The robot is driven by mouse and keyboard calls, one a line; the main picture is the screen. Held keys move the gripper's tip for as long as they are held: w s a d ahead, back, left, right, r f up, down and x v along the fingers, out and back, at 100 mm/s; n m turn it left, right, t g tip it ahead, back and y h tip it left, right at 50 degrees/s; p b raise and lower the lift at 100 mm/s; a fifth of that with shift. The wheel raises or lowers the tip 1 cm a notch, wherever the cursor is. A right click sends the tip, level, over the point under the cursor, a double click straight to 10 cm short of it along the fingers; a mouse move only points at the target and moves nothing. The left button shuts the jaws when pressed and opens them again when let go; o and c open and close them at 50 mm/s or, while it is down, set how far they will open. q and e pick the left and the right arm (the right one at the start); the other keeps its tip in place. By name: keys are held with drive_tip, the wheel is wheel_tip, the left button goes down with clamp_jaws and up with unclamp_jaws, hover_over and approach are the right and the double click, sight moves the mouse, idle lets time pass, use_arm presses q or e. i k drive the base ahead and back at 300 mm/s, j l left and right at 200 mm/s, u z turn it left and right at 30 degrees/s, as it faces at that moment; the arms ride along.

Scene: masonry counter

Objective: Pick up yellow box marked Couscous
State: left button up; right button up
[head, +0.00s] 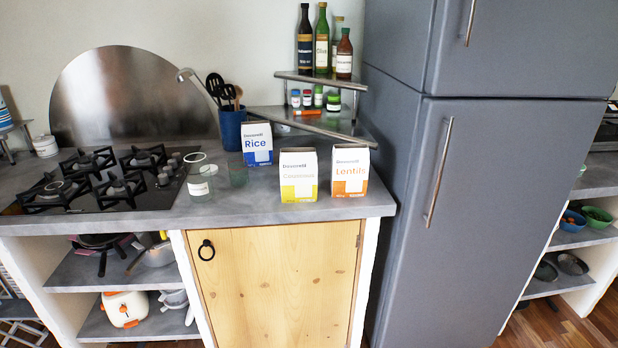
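The yellow and white Couscous box (299,176) stands upright on the grey counter, near its front edge. The blue Rice box (257,144) stands behind it to the left. The orange Lentils box (350,171) stands beside it to the right, with a small gap between them. The front of the Couscous box faces me and nothing covers it. Neither of my grippers shows in the head view.
A gas hob (98,182) fills the counter's left. Glass jars (238,174) and a blue utensil holder (232,128) stand left of the boxes. A corner shelf (322,79) with bottles is behind. A tall grey fridge (495,180) borders the counter on the right.

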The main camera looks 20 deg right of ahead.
sight(299, 166)
drive_tip(key=i+j+z, duration=0.25)
drive_tip(key=z, duration=0.15)
drive_tip(key=i+j+z, duration=0.2)
drive_tip(key=j+z, duration=0.25)
